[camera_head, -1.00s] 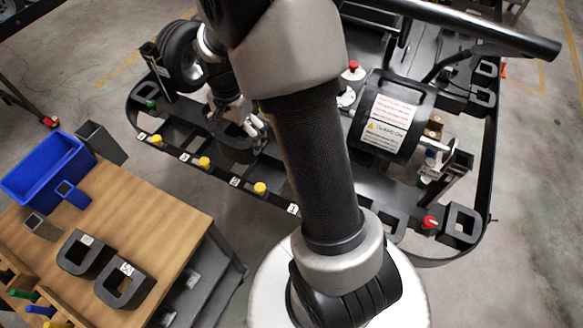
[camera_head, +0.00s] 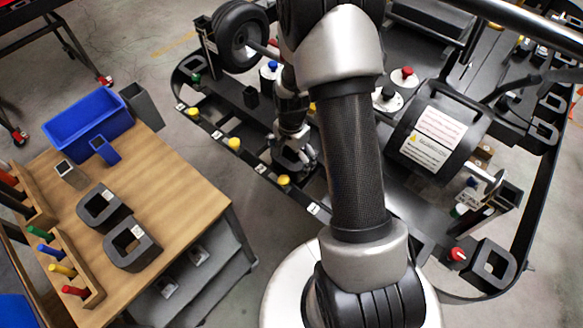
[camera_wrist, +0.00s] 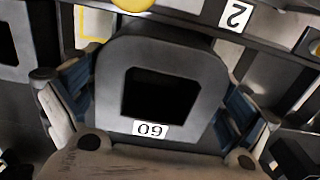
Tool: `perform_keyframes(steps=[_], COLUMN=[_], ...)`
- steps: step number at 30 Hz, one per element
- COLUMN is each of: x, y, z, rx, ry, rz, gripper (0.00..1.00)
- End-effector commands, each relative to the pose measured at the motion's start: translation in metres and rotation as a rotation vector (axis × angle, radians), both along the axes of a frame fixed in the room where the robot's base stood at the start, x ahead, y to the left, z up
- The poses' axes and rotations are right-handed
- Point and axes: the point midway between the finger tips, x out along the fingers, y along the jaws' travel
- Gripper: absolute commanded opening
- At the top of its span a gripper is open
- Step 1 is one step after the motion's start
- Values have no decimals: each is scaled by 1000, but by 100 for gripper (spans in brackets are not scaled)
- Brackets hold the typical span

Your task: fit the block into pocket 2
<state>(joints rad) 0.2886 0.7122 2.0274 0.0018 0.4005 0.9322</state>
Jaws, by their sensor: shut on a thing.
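My gripper (camera_wrist: 160,110) is shut on a dark grey block (camera_wrist: 205,62), with a finger on each side of it. The block has a rounded outline, a square opening and a small number label that looks upside down. In the head view, my gripper (camera_head: 293,155) is over the kart's near rail and the block is mostly hidden by it. A white label with a 2 (camera_wrist: 235,15) is on a dark rail at the upper right of the wrist view, apart from the block. I cannot make out the pocket itself; the block hides what is below.
Yellow knobs (camera_head: 233,144) stand along the kart's near rail. A black motor housing (camera_head: 437,138) is to the right of my arm. At left, a wooden table (camera_head: 178,190) holds a blue bin (camera_head: 88,130) and two similar dark blocks, one of them nearer (camera_head: 131,243).

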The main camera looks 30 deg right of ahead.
Motion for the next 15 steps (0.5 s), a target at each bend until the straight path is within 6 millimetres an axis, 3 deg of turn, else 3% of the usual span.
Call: perform_keyframes(steps=[5,12,15], x=[0,0,1], y=[0,0,0], z=[-11,-45,-47], rx=[0,0,0], ry=[0,0,-2], rz=[0,0,0], gripper=[29,29,29])
